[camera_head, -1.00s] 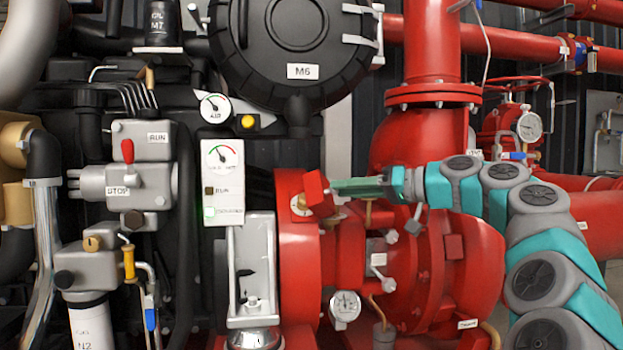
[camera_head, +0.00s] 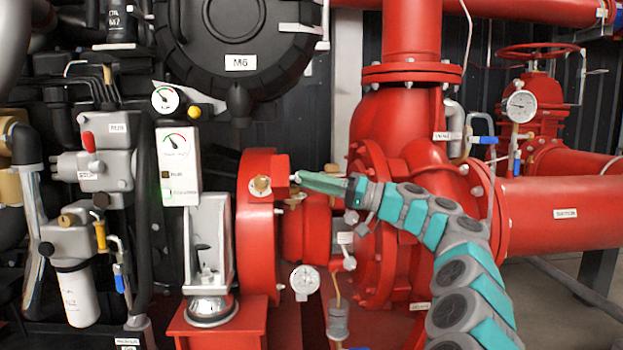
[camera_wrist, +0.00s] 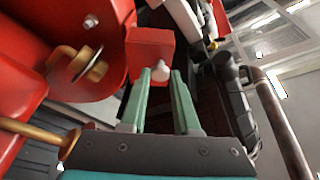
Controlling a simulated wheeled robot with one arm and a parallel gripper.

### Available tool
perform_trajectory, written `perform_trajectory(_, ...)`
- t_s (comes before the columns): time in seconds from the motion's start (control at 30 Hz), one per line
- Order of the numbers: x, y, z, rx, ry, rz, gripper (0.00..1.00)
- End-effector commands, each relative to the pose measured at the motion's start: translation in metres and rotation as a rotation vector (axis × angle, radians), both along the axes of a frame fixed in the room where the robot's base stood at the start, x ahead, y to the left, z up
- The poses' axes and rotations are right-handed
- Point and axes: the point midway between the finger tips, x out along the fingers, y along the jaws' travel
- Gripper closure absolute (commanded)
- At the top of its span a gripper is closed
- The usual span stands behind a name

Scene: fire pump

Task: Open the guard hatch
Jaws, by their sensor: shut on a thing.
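A small red block (camera_head: 279,166) stands at the upper edge of the round red housing (camera_head: 256,230), beside a brass fitting (camera_head: 260,186). It seems to be the guard hatch, but no label shows on it. In the wrist view the red block (camera_wrist: 150,50) is just beyond the fingertips, and a pale knob (camera_wrist: 160,73) projects from it. My gripper (camera_head: 299,177) reaches in from the right with its green fingers. In the wrist view my gripper (camera_wrist: 162,82) is shut on the knob, a finger on each side. The hatch's hinge and far side are hidden.
A gauge panel (camera_head: 179,165) and a pale upright bracket (camera_head: 208,245) stand left of the housing. A small gauge (camera_head: 304,281) hangs below my gripper. A brass rod (camera_wrist: 35,130) is close to my gripper's left. Red pipework fills the right.

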Motion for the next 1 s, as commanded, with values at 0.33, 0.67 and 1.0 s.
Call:
perform_trajectory(0.33, 0.0012, 0.0002, 0.002, 0.004, -0.001, -0.004, 1.0)
perform_trajectory(0.67, 0.0008, 0.0002, 0.0011, 0.002, -0.001, -0.002, 0.39)
perform_trajectory(1.0, -0.0008, -0.0051, -0.0005, 0.001, 0.0, -0.001, 0.39)
